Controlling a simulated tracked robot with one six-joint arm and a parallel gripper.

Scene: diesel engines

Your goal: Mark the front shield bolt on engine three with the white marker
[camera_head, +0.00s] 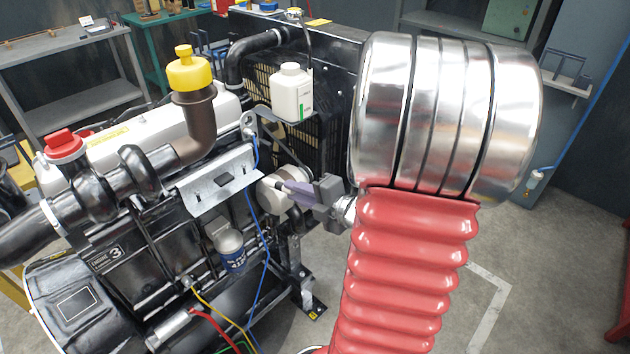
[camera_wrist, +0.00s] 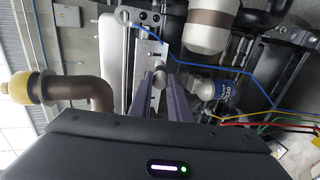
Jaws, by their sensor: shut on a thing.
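Engine three (camera_head: 107,258) fills the left of the head view, with its number plate on the black side. Its silver front shield (camera_head: 220,180) is a bent metal plate beside the brown filler neck; it also shows in the wrist view (camera_wrist: 147,55). My gripper (camera_head: 284,187) is right of the shield, pointing left at the engine. In the wrist view my gripper (camera_wrist: 160,82) is shut on a pale, short cylinder, apparently the white marker (camera_wrist: 159,75). Most of the marker is hidden between the fingers. I cannot clearly make out the shield bolt or whether the marker touches anything.
A yellow-capped filler (camera_head: 190,75) and red cap (camera_head: 66,143) rise from the engine. A white bottle (camera_head: 292,92) stands by the radiator. Benches stand behind; floor is open at the right.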

